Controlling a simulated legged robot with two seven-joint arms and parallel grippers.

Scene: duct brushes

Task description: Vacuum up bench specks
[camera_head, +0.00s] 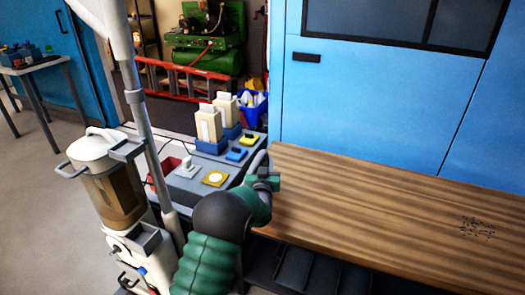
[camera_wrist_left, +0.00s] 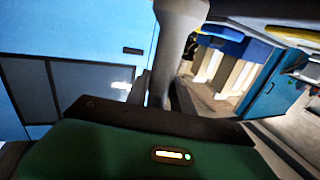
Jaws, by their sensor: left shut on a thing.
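Dark specks (camera_head: 477,228) lie in a loose patch near the right end of the wooden bench (camera_head: 370,205). My left gripper (camera_head: 263,181) is at the bench's left end, far from the specks. It is shut on a grey tube-like piece (camera_head: 258,161), mostly hidden by the gripper in the head view. In the left wrist view a pale grey tube (camera_wrist_left: 178,45) stands up just beyond the dark edge of the gripper. A vacuum-like unit with a brown see-through canister (camera_head: 117,192) stands at the left beside a grey pole (camera_head: 148,130). My right gripper is not in view.
A grey side table (camera_head: 180,205) left of the bench holds cream boxes (camera_head: 208,124) in blue holders and a yellow pad (camera_head: 215,179). A blue cabinet (camera_head: 370,110) rises behind the bench. The bench top between gripper and specks is clear.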

